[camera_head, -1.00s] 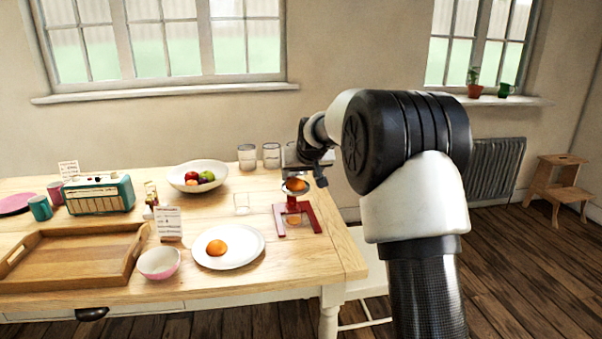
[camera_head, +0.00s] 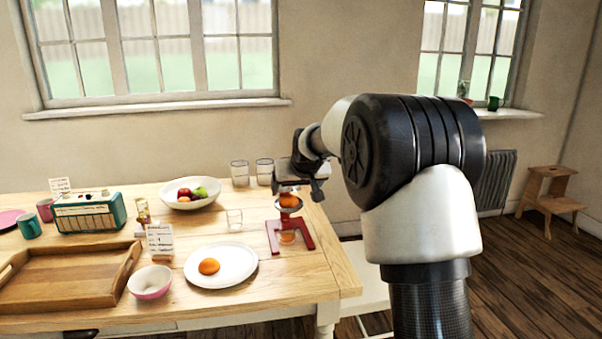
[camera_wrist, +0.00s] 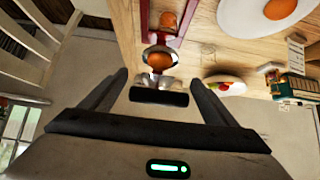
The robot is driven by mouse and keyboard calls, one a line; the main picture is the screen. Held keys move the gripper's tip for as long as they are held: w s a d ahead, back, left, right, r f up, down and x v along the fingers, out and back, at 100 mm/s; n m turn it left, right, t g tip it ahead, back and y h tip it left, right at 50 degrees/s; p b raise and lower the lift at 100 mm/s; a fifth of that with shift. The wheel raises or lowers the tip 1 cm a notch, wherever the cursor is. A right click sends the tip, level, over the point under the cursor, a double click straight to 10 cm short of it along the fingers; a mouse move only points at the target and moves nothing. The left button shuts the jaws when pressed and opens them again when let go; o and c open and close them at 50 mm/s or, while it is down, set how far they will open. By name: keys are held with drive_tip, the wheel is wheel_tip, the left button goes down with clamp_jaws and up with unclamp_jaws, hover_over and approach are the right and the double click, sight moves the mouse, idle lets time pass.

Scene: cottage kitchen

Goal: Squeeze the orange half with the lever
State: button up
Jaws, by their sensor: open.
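A red press (camera_head: 306,238) stands near the right end of the table. An orange half (camera_head: 288,200) sits in its metal cup, and it also shows in the wrist view (camera_wrist: 159,60). The press's black lever handle (camera_wrist: 158,97) lies between my two fingers in the wrist view, with a gap on each side. My gripper (camera_wrist: 161,85) is open around this handle and holds nothing. In the head view, my gripper (camera_head: 312,180) is just above the press and hides its top. Something orange (camera_head: 287,237) shows low in the press; I cannot tell what it is.
A white plate (camera_head: 240,277) with another orange piece (camera_head: 209,266) lies left of the press. A clear glass (camera_head: 234,218), two jars (camera_head: 240,173), a fruit bowl (camera_head: 172,203) and a pink bowl (camera_head: 149,283) stand around. A wooden tray (camera_head: 60,300) is further left.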

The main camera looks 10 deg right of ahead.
drive_tip(key=p+v, duration=0.1)
drive_tip(key=v, duration=1.3)
drive_tip(key=shift+p, duration=0.4)
drive_tip(key=shift+f, duration=0.1)
